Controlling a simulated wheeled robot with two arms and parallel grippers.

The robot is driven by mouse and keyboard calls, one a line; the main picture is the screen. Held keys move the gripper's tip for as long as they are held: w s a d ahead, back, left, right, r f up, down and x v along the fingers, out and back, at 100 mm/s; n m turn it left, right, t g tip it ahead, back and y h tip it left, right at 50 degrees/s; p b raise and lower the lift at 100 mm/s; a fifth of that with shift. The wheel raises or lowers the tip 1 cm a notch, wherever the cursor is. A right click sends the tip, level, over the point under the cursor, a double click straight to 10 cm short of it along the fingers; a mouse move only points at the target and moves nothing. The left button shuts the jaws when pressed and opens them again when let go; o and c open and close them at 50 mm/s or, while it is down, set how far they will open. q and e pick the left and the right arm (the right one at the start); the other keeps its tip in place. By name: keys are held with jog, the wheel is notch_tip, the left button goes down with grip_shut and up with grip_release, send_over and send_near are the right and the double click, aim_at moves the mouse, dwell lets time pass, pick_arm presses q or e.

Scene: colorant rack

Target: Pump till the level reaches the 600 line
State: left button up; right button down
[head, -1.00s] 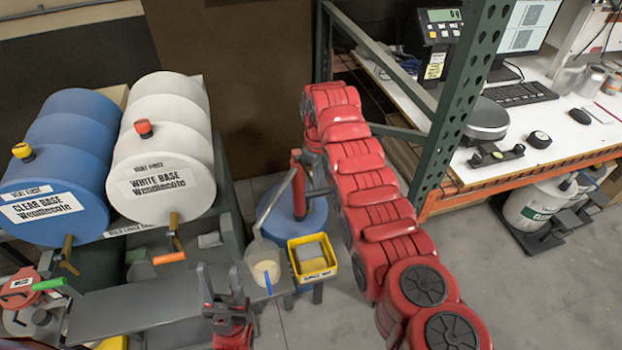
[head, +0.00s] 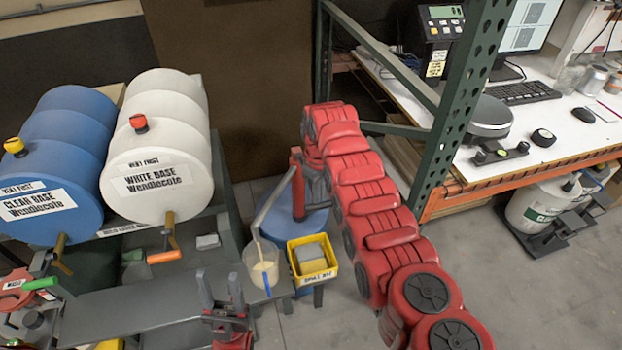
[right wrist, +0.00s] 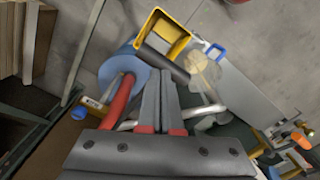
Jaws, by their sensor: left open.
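A clear measuring pitcher (head: 262,268) with cream liquid stands on the grey bench below the pump's spout tube (head: 276,198). Its blue handle faces me. The graduation lines are too small to read. A red hand pump (head: 298,188) rises from a blue drum (head: 270,196). My left gripper (head: 221,288) is open and empty, just left of the pitcher. My right gripper (right wrist: 164,80) has its fingers close together at the dark bar of the pump handle (right wrist: 160,56) and appears shut on it. In the head view the right gripper is hidden behind its arm. The pitcher also shows in the right wrist view (right wrist: 201,66).
A yellow bin (head: 313,272) holding a grey block is right beside the pitcher. White base (head: 150,140) and clear base (head: 50,160) drums lie at the left. A green rack post (head: 452,120) stands close right of my right arm.

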jog(key=shift+f+b, duration=1.25)
jog(key=shift+f, duration=0.75)
notch_tip(320, 180, up, 3)
jog(key=shift+r+p, duration=0.1)
jog(key=shift+p, duration=0.8)
notch_tip(320, 180, up, 8)
